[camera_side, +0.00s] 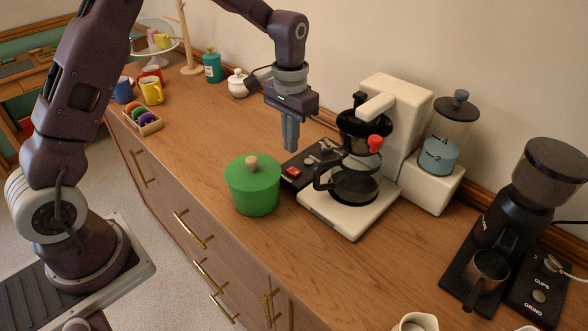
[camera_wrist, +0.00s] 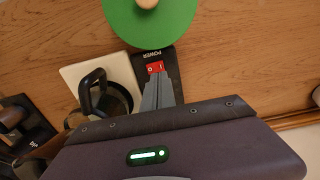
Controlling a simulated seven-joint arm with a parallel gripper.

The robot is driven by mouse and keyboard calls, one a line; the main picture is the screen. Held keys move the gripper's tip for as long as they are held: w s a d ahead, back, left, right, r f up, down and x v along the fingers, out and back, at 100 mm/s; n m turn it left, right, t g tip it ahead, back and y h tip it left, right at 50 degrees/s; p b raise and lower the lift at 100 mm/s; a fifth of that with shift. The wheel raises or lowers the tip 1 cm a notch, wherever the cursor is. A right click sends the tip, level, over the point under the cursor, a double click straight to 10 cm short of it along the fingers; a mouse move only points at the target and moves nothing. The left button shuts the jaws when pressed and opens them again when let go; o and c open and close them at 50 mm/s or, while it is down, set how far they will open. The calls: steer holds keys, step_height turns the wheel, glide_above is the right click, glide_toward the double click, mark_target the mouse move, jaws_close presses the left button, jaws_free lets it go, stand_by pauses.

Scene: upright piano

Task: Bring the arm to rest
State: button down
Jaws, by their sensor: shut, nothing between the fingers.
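My gripper (camera_side: 290,133) points straight down above the counter, behind the green pot and left of the coffee maker. Its fingers are shut together with nothing between them. In the wrist view the shut fingers (camera_wrist: 158,92) show over the black power panel. The red power switch (camera_side: 292,171) lies below and near the fingertips in the side view; it also shows in the wrist view (camera_wrist: 155,67). I cannot tell whether the fingertips touch the panel; in the side view they appear above it.
A green lidded pot (camera_side: 252,188) stands close in front. The coffee maker (camera_side: 352,170) with its glass carafe is to the right, and a black grinder (camera_side: 510,225) farther right. A white sugar pot (camera_side: 238,84) and teal jar (camera_side: 212,66) stand behind. The counter left of the pot (camera_side: 195,130) is clear.

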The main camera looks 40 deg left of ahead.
steer(key=shift+r, duration=0.8)
steer(key=s+d+r+t, duration=0.1)
steer(key=s+r+t, duration=0.1)
steer(key=s+r, duration=1)
steer(key=s+d+r+t, duration=0.1)
steer(key=s+r+t, duration=0.1)
steer(key=s, duration=1.4)
steer(key=shift+s+d+t, duration=0.2)
steer(key=shift+t, duration=0.6)
